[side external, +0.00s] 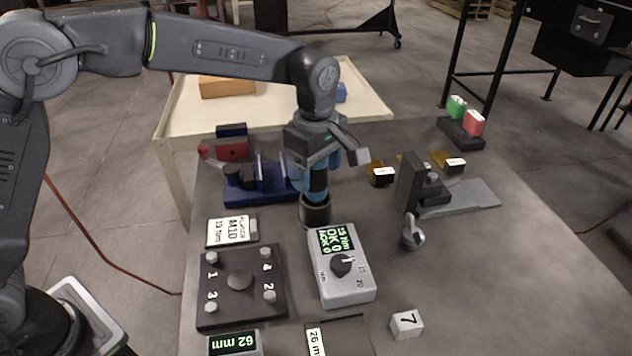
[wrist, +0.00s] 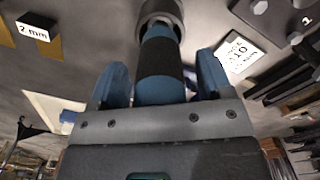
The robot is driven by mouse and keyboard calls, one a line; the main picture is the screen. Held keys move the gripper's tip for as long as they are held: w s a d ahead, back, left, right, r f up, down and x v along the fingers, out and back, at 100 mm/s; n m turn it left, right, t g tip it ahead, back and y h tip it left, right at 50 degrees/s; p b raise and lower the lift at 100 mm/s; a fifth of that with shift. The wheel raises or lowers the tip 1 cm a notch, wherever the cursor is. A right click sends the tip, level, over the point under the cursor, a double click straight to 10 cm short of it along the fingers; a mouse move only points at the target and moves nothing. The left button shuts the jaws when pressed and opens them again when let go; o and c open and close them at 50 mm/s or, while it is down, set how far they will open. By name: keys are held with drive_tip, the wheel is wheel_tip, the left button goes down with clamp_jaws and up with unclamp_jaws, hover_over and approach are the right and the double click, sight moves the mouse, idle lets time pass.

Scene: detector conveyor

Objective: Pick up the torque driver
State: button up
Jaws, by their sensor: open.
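The torque driver (side external: 318,182), blue with a black grip band, stands upright in a dark round holder (side external: 315,214). My gripper (side external: 314,165) is above the holder, pointing down, with its blue fingers on either side of the driver's upper part. In the wrist view the driver (wrist: 158,58) lies between the two open fingers of my gripper (wrist: 163,78), with a gap showing on each side. The driver's top end is hidden by the gripper body, and its lower end is inside the holder (wrist: 160,14).
A grey control box (side external: 343,285) with a green display stands in front of the holder. A dark bolt plate (side external: 228,285) is at front left, a blue fixture (side external: 240,190) left of the gripper. A black clamp stand (side external: 408,182) is to the right. The right front table is mostly clear.

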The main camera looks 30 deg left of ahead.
drive_tip(key=shift+c, duration=0.3)
drive_tip(key=shift+r, duration=0.1)
clamp_jaws()
wheel_tip(320, 180, up, 18)
drive_tip(key=shift+f, duration=0.25)
idle(1.1)
drive_tip(key=shift+s, duration=0.1)
